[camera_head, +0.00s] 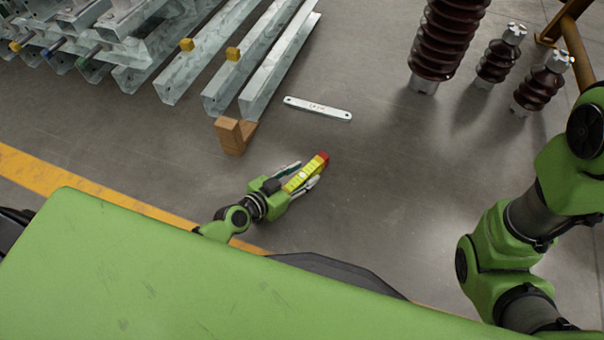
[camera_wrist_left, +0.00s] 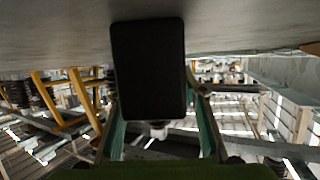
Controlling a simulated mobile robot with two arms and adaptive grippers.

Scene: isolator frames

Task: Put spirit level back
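The spirit level (camera_head: 306,173) is a yellow bar with a red end, low in the middle of the head view. My left gripper (camera_head: 305,175) has its fingers on either side of it and appears shut on it, with the red end pointing away to the upper right. In the left wrist view a dark block (camera_wrist_left: 148,70), probably the near end of the level, stands between the green fingers of my left gripper (camera_wrist_left: 165,125) and hides what is behind it. My right arm shows at the right, but its gripper is out of view.
A pale flat bar (camera_head: 317,108) with end holes lies on the grey floor. Galvanised steel beams (camera_head: 265,65) with a wooden block (camera_head: 231,136) are at upper left. Brown ribbed insulators (camera_head: 447,38) stand at upper right. The floor right of my left gripper is clear.

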